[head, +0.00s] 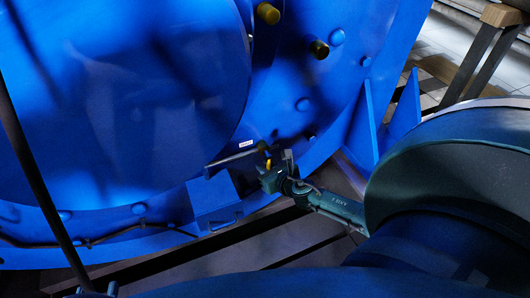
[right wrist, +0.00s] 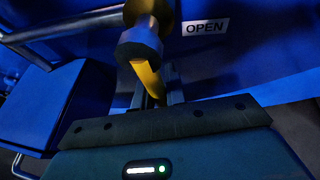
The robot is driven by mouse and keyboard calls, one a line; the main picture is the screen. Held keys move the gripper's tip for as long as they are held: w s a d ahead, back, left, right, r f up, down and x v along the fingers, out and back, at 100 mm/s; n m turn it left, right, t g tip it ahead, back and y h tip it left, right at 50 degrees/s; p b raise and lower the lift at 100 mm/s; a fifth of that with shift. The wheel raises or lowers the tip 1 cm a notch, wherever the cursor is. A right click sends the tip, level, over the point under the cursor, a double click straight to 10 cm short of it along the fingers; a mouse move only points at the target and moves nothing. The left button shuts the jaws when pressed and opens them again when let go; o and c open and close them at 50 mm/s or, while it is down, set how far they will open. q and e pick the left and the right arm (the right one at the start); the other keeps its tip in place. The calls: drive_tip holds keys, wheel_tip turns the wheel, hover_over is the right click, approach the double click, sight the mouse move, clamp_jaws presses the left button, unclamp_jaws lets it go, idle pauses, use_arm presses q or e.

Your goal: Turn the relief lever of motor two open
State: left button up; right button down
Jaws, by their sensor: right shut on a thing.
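The relief lever is a yellow bar; it shows in the right wrist view (right wrist: 149,78), hanging below a round grey hub (right wrist: 139,43). In the head view the lever (head: 267,161) is a small yellow piece low on the blue motor housing (head: 130,90). My right gripper (head: 272,172) is at the lever, and in the right wrist view its fingers (right wrist: 156,92) are shut on the lever's lower part. The lever's end is hidden between the fingers. A white label reading OPEN (right wrist: 205,27) is to the right of the hub. My left gripper is not clearly seen.
A grey bar (head: 231,158) runs left from the lever. A blue box (head: 214,198) sits just left of my right gripper. Brass and dark studs (head: 319,49) stick out above. A blue bracket (head: 378,122) stands to the right. A dark pole (head: 38,170) crosses the left side.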

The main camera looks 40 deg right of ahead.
drive_tip(key=shift+d, duration=0.1)
drive_tip(key=c, duration=1.4)
unclamp_jaws()
drive_tip(key=shift+c, duration=0.2)
